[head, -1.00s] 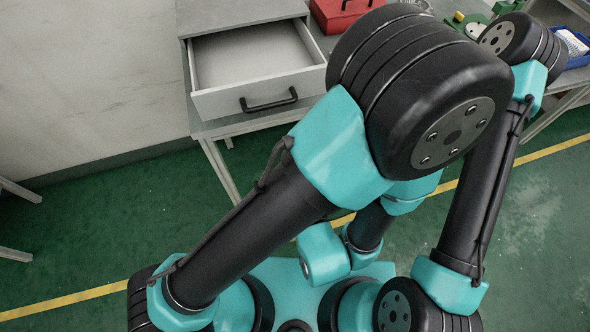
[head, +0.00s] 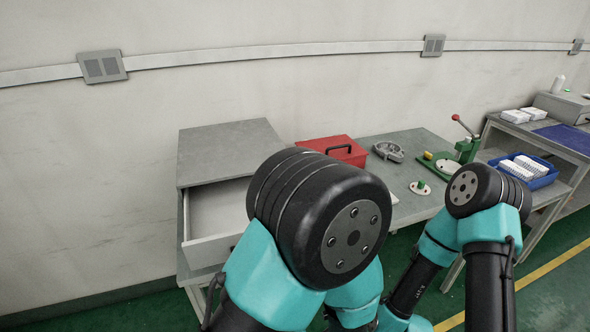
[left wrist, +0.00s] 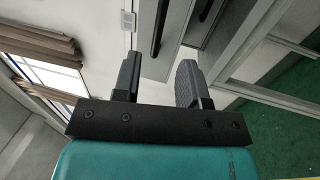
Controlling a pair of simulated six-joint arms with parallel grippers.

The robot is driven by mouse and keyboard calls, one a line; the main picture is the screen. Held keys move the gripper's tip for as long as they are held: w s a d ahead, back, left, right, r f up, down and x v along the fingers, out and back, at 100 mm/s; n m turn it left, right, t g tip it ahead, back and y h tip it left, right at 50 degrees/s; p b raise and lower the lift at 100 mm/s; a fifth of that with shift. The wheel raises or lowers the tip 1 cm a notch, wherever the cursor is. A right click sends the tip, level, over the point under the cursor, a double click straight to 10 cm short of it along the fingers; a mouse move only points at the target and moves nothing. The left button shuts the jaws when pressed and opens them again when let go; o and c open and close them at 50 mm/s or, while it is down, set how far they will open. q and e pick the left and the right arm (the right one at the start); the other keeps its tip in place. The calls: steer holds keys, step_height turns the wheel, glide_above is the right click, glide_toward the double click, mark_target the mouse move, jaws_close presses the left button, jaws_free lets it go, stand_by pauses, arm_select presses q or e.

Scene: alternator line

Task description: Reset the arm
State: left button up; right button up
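My left gripper (left wrist: 160,82) shows in the left wrist view with its two fingers apart and nothing between them. The fingers point up toward a pale drawer front with a black bar handle (left wrist: 160,25); I cannot tell the distance. In the head view both of my arms show as teal and black links, but neither gripper is visible there.
A grey cabinet (head: 225,147) has its drawer (head: 215,215) pulled open. On the bench stand a red toolbox (head: 336,150), a grey metal part (head: 388,151) and a green press (head: 466,147). A blue bin (head: 535,181) holds white pieces at right.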

arm_select(q)
steer(key=x, duration=0.6)
steer(key=shift+w, duration=0.2)
steer(key=shift+s, duration=0.1)
steer(key=v, duration=1.3)
steer(key=x, duration=1.7)
steer(key=shift+w+a, duration=0.15)
steer(key=shift+w, duration=0.2)
steer(key=shift+w+a, duration=0.15)
steer(key=shift+a, duration=0.05)
steer(key=shift+w+d, duration=0.1)
steer(key=shift+w, duration=0.1)
steer(key=shift+s+d, duration=0.1)
steer(key=shift+s, duration=0.05)
